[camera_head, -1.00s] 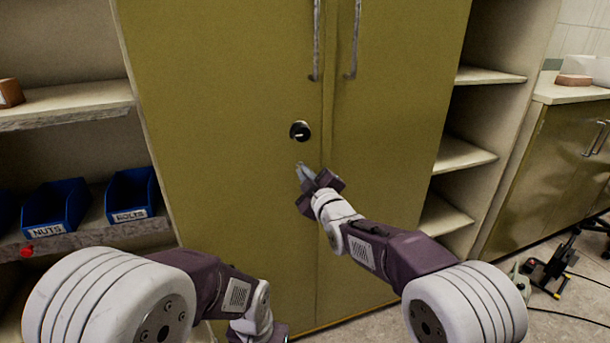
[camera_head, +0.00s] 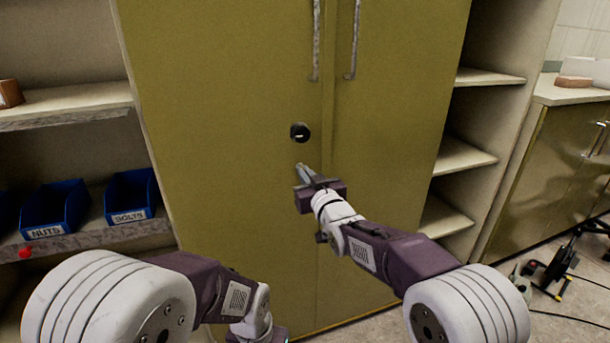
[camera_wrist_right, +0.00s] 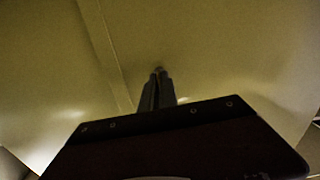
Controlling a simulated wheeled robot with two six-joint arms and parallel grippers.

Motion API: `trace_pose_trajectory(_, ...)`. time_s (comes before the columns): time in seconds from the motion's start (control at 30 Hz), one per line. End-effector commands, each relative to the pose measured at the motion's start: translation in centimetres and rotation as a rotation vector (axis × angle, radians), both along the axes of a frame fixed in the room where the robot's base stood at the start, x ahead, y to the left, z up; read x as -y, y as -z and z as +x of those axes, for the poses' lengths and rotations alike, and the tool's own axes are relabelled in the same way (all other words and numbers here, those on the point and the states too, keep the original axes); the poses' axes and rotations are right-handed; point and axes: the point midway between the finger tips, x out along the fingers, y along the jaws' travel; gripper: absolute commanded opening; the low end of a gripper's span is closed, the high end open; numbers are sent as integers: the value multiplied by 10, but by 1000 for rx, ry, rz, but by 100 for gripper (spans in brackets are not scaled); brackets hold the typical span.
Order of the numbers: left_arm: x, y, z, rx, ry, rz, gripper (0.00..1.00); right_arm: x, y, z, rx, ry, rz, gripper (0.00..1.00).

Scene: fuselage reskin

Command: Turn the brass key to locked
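A round black lock (camera_head: 300,132) sits on the left door of the olive-yellow cabinet (camera_head: 225,90), near the door seam. No brass key can be made out in it at this size. My right gripper (camera_head: 301,169) is just below the lock, pointing at the door and apart from the lock. In the right wrist view its two fingers (camera_wrist_right: 158,75) lie together, with the tips close to the door face; nothing clear shows between them. My left gripper (camera_head: 258,335) is low at the bottom edge, partly cut off, and its fingers are hidden.
Two long metal handles (camera_head: 316,45) hang above the lock. Blue bins marked NUTS (camera_head: 52,208) and BOLTS (camera_head: 131,197) stand on the left shelf. Open shelves (camera_head: 462,155) flank the cabinet on the right. A black and yellow device (camera_head: 556,262) and cables lie on the floor at right.

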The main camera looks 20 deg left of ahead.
Motion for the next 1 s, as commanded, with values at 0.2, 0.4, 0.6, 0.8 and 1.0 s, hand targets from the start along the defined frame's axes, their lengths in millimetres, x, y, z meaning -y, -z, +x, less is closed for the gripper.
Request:
trace_pose_trajectory(0.2,0,0,0,0,0,0,0,0,2,0,-35,0,44,0)
trace_pose_trajectory(0.4,0,0,0,0,0,0,0,0,2,0,-44,0,58,0)
trace_pose_trajectory(0.6,0,0,0,0,0,0,0,0,2,0,-45,0,59,0)
trace_pose_trajectory(0.8,0,0,0,0,0,0,0,0,2,0,-45,0,59,23)
trace_pose_trajectory(1.0,0,0,0,0,0,0,0,0,1,0,-42,0,59,25)
